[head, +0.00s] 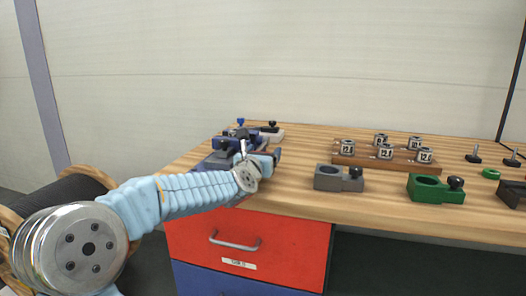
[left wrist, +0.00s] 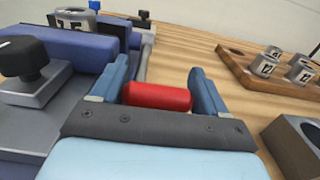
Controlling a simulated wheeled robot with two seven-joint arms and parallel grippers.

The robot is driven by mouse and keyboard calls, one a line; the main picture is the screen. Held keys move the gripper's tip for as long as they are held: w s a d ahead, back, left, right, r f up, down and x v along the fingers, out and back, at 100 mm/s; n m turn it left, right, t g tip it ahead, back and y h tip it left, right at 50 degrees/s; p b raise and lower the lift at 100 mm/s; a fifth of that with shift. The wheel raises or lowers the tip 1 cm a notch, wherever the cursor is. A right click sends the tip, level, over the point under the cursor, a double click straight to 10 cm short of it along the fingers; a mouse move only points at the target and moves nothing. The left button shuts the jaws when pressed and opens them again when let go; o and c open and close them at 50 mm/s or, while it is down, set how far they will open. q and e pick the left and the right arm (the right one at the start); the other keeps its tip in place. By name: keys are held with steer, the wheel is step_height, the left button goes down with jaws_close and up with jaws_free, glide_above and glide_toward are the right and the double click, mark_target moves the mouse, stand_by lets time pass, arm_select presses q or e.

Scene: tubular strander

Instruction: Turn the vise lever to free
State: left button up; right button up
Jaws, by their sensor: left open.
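The blue-purple vise (head: 216,161) sits at the left end of the wooden bench, partly hidden behind my left arm. It also fills the left side of the left wrist view (left wrist: 88,52). A red cylindrical grip (left wrist: 157,96), apparently the vise lever's handle, lies crosswise between the blue fingers of my left gripper (left wrist: 158,76). The fingers are open, one at each end of the grip; whether they touch it is unclear. In the head view my left gripper (head: 268,158) is at the vise's right side, and the grip is hidden there. My right gripper is out of view.
A wooden block with several numbered metal pieces (head: 388,163), a grey holder (head: 338,178) and a green holder (head: 435,188) stand to the right on the bench. A black knob on a grey block (left wrist: 30,75) is left of the gripper. Bare bench lies between vise and grey holder.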

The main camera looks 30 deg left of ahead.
arm_select(q)
steer(key=shift+c, duration=0.3)
steer(key=c, duration=1.1)
steer(key=shift+r, duration=0.1)
